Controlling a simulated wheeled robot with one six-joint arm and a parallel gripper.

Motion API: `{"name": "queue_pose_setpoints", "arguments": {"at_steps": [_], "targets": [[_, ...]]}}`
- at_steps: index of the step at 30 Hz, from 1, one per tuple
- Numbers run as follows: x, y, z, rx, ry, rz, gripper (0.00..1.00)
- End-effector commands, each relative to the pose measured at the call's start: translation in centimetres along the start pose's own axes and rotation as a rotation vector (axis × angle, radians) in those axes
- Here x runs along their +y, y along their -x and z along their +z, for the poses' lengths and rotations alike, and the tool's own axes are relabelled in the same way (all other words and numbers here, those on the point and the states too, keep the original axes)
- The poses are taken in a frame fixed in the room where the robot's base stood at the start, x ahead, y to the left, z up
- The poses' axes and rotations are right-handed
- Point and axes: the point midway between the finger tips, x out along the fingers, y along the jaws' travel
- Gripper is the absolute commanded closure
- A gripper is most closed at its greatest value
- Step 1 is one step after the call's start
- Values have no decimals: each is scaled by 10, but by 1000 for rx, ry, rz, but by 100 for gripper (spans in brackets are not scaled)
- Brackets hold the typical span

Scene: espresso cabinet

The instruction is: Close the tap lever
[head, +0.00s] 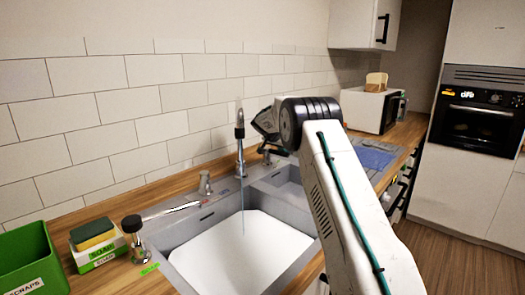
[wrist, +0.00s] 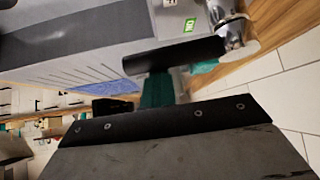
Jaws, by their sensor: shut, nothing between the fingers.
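The tap (head: 239,140) is a tall chrome spout with a black head, standing behind the sink in the head view. A thin stream of water (head: 243,212) falls from it into the white basin. A short chrome post (head: 205,184) stands left of the tap; I cannot tell for certain which metal part is the tap lever. My gripper (head: 264,126) is shut and empty, just right of the tap and above the back rim, partly hidden by my arm. In the wrist view, the dark fingers (wrist: 168,70) are close to a chrome fitting (wrist: 230,28); contact is unclear.
The grey sink (head: 190,235) is set in a wooden counter. At left are a green scraps bin (head: 25,262), a soap box (head: 100,252) with a sponge, and a dark-capped bottle (head: 135,240). A tiled wall (head: 130,110) stands behind. A microwave (head: 368,109) stands farther right.

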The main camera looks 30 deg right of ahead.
Motion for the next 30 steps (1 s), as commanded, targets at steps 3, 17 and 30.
{"name": "queue_pose_setpoints", "arguments": {"at_steps": [3,17,30], "targets": [[4,0,1,-1,-11,13,100],[1,0,0,-1,-8,10,100],[-4,26,-25,0,1,0,100]]}}
